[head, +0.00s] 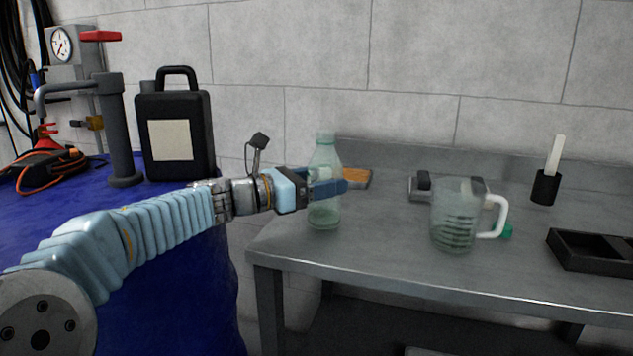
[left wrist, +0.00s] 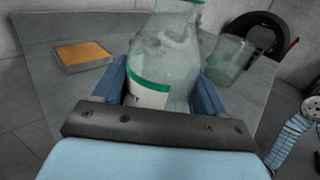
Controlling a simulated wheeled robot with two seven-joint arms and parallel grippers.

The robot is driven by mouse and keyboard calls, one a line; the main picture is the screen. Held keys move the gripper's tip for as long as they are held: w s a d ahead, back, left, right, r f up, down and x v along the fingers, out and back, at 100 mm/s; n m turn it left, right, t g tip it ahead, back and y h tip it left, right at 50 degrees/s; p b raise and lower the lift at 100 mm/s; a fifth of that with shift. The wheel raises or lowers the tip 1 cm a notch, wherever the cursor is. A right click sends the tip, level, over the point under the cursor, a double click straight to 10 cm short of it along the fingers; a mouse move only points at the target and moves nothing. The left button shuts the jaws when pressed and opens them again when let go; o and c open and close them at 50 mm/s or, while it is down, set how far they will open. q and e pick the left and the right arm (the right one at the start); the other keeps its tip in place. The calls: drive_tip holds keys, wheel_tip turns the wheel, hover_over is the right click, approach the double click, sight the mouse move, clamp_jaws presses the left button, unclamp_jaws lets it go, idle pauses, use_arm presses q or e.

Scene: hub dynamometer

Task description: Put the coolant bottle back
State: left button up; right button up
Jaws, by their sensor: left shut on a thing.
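My left gripper (head: 328,188) is shut around the middle of the bottle. In the left wrist view the bottle (left wrist: 170,60) sits between the blue fingers (left wrist: 160,92). Whether its base touches the table top is hard to tell. My right gripper is not in the head view.
A clear measuring jug (head: 455,215) with a white handle stands right of the bottle. An orange-topped block (head: 357,178) lies behind it. A black tray (head: 590,250) is at the right. A black jerrycan (head: 176,125) stands on the blue surface at left. Bare table lies between bottle and jug.

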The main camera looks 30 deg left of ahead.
use_arm(q)
drive_tip(key=shift+f, duration=0.1)
drive_tip(key=shift+f+b, duration=0.2)
drive_tip(key=shift+b, duration=0.2)
drive_tip(key=o, duration=1.2)
drive_tip(key=shift+r, duration=0.1)
drive_tip(key=shift+o, duration=0.2)
drive_tip(key=shift+s+a+r+p, duration=0.1)
drive_tip(key=shift+r+p, duration=0.2)
drive_tip(key=shift+p, duration=0.15)
drive_tip(key=b+v, duration=0.1)
drive_tip(key=v, duration=1)
drive_tip(key=shift+s+a+f+b, duration=0.2)
drive_tip(key=shift+s+b, duration=0.15)
